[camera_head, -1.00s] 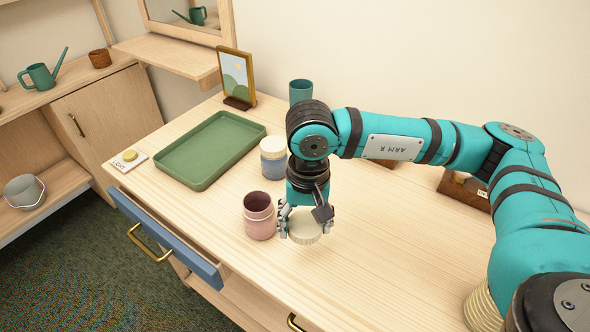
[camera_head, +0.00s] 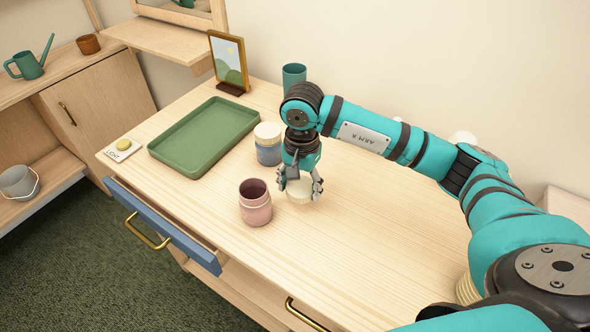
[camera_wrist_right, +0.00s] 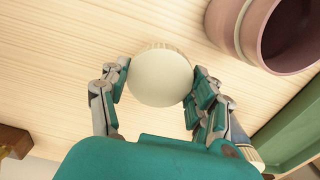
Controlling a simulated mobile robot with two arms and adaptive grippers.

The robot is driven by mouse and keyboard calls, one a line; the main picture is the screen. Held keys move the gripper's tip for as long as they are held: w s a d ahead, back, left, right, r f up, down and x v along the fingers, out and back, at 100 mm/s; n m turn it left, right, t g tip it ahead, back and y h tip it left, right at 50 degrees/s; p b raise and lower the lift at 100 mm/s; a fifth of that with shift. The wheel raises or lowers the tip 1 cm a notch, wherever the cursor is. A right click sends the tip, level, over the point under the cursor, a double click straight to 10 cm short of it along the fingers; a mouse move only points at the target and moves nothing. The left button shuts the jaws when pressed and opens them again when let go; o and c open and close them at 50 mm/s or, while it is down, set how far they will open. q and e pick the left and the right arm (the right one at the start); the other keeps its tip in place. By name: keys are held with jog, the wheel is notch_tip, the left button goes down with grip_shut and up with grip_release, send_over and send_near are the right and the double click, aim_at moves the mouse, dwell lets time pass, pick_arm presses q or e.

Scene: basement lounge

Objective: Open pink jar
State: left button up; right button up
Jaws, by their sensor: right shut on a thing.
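The pink jar (camera_head: 255,208) stands upright on the wooden table, its dark mouth uncovered. In the right wrist view the jar (camera_wrist_right: 246,30) is at the upper right, open toward the camera. My right gripper (camera_head: 300,186) is shut on a round cream lid (camera_head: 299,195), just right of the jar and apart from it. In the right wrist view the lid (camera_wrist_right: 160,78) sits between the fingers of the gripper (camera_wrist_right: 162,88). The lid is at or very near the tabletop; I cannot tell whether it touches. My left gripper is not in view.
A blue jar with a cream lid (camera_head: 268,149) stands behind the pink jar. A green tray (camera_head: 190,168), a picture frame (camera_head: 228,62) and a teal cup (camera_head: 293,75) are farther back. A blue-fronted drawer (camera_head: 165,228) juts out at the front left. The front right tabletop is clear.

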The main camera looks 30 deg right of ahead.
jog(key=w, duration=0.2)
jog(key=w+d, duration=0.1)
jog(key=w, duration=0.3)
jog(key=shift+w+d+f+p, duration=0.1)
jog(key=shift+d+f+p, duration=0.2)
jog(key=shift+p, duration=0.1)
jog(key=shift+w+f, duration=0.15)
jog(key=shift+f, duration=0.05)
notch_tip(320, 180, down, 2)
jog(key=shift+f+p, duration=0.2)
jog(key=shift+p, duration=0.4)
jog(key=shift+f, duration=0.35)
jog(key=shift+f, duration=0.1)
jog(key=shift+f+b, duration=0.15)
jog(key=shift+b, duration=0.15)
jog(key=o, duration=1.3)
